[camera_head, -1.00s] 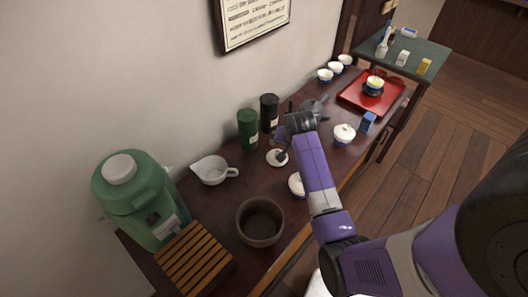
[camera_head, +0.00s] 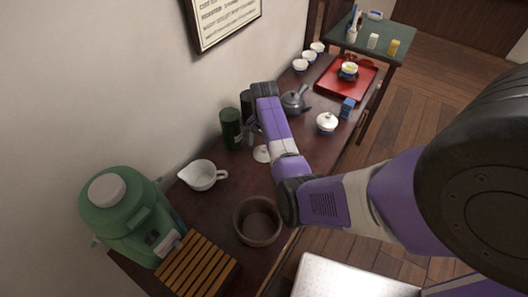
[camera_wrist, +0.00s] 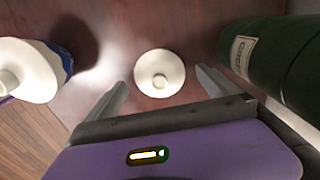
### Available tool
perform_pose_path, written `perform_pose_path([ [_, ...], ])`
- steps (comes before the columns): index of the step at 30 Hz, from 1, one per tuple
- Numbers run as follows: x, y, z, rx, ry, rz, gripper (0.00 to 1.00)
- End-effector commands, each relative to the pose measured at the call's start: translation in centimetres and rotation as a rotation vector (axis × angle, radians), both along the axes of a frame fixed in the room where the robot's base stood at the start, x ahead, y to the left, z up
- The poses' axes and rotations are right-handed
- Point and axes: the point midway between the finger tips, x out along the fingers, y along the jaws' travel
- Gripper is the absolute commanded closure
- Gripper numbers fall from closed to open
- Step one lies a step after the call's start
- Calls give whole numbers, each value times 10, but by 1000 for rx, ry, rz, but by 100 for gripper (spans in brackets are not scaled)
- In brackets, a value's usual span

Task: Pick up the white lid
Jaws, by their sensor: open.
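The white lid (camera_wrist: 160,73) is a round disc with a small knob. It lies flat on the dark table, in the middle of the wrist view. In the head view the lid (camera_head: 261,154) shows beside the green canister, partly covered by my arm. My gripper (camera_wrist: 161,79) is open, with one finger on each side of the lid in the wrist view. It appears above the lid, and I cannot tell how high. In the head view my arm mostly hides my gripper.
A green canister (camera_wrist: 278,60) stands close on the right in the wrist view. A lidded white-and-blue cup (camera_wrist: 28,72) is on the left.

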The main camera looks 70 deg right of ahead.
Motion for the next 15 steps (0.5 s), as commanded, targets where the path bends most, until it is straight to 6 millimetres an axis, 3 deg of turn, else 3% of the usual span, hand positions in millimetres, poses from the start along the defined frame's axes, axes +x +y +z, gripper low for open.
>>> perform_pose_path([
  [4, -1, 0, -12, 1, 0, -1, 0],
  [11, 0, 0, -13, 0, -1, -1, 0],
  [15, -1, 0, -13, 0, -1, 0, 26],
])
